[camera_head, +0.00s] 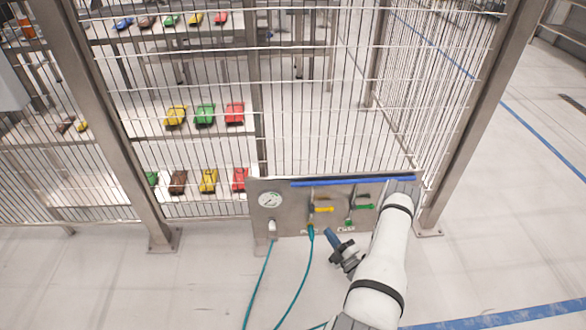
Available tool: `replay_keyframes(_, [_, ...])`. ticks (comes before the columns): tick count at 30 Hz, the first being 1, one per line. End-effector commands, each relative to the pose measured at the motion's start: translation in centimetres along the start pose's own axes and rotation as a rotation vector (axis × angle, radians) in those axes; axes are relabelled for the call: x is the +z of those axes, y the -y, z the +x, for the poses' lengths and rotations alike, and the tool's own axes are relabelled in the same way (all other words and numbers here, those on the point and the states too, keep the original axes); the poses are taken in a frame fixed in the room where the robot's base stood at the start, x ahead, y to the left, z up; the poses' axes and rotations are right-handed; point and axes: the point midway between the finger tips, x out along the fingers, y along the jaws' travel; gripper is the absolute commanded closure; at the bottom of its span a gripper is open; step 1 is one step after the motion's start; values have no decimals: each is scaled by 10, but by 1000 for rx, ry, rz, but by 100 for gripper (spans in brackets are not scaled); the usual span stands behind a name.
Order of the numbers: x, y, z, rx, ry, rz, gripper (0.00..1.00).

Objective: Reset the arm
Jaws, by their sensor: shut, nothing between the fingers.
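My white arm (385,250) reaches up from the bottom right, in front of the right end of a grey metal control panel (290,222). A dark part with a blue cylinder, which looks like my gripper (344,254), is left of the arm, just below the panel. It is shut, with nothing seen in it. Its fingertips are too small to make out clearly. The panel has a round gauge (270,200), a yellow-handled valve (322,209) and a green-handled valve (361,207). My arm hides the panel's right end.
A wire fence (320,110) with steel posts (105,120) stands behind the panel. Behind it, shelves hold several coloured toy-like cars (205,115). Teal hoses (298,285) hang from the panel to the floor. The pale floor (120,290) at left is clear.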

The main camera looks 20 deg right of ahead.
Motion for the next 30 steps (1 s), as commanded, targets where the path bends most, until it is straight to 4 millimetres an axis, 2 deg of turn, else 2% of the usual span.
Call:
replay_keyframes(5, [-5,-8,7,-5,-21,-14,100])
replay_keyframes(8, [-21,-34,28,-25,-98,-66,100])
replay_keyframes(11, [-53,-74,60,-57,-237,-163,100])
replay_keyframes(15, [-114,-135,101,-95,-481,-342,100])
replay_keyframes(21, [-206,-212,134,-105,-838,-623,100])
replay_keyframes(25, [-265,-259,139,-79,-1075,-816,100])
replay_keyframes(30, [-333,-317,132,-5,-1384,-1077,100])
